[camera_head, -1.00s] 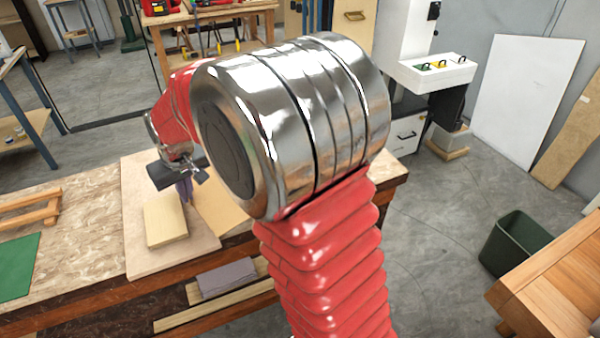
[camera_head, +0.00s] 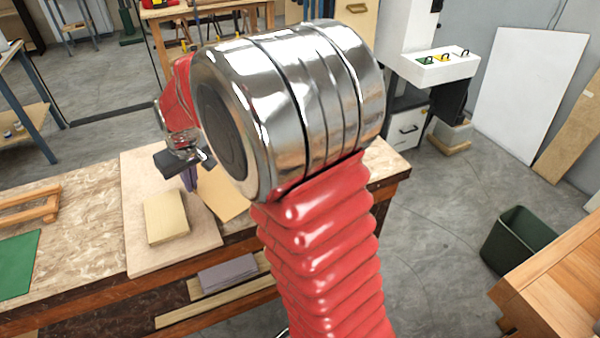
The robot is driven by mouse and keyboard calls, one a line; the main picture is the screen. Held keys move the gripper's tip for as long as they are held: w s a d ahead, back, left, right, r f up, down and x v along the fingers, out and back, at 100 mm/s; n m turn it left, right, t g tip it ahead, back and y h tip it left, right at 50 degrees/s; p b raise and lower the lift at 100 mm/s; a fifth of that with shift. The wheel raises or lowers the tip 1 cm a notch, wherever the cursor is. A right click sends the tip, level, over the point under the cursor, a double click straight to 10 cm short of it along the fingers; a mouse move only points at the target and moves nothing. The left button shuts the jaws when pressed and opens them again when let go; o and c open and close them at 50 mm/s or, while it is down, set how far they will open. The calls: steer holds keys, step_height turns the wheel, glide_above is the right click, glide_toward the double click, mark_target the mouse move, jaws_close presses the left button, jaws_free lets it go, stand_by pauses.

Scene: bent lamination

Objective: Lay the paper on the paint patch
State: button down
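My gripper (camera_head: 190,179) is small in view at the left, pointing down above the workbench board, partly behind my own metal joint. A narrow purple-grey shape shows at its end; I cannot tell whether this is its fingers or something held. A flat tan sheet (camera_head: 225,196), perhaps the paper, lies on the board (camera_head: 150,263) just right of the gripper, partly covered by my arm. A pale yellow block (camera_head: 166,218) sits on the board below the gripper. I cannot make out a paint patch.
The board lies on a speckled workbench (camera_head: 75,240). A green sheet (camera_head: 18,265) and a wooden frame (camera_head: 28,206) are on its left. Grey-purple pieces (camera_head: 228,274) lie on a shelf below. A dark bin (camera_head: 518,243) stands on the floor at right.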

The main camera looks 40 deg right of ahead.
steer(key=s+d+n, duration=0.1)
steer(key=d+n, duration=0.1)
steer(key=d, duration=0.4)
steer(key=s+d+f+n+y, duration=0.1)
steer(key=s+d+n, duration=0.1)
steer(key=d, duration=0.4)
steer(key=s+d+n, duration=0.2)
steer(key=d, duration=0.4)
steer(key=shift+d+f+n+g+y, duration=0.3)
steer(key=shift+d+y, duration=0.1)
steer(key=s+d+n+g, duration=0.1)
steer(key=s+d+n, duration=0.2)
steer(key=d, duration=0.4)
steer(key=s+d+n+y, duration=0.1)
steer(key=s+d+n, duration=0.3)
steer(key=s+d, duration=0.2)
steer(key=shift+d+n+g, duration=0.3)
steer(key=shift+d+g, duration=0.1)
steer(key=shift+f, duration=3.1)
steer(key=shift+f, duration=1.85)
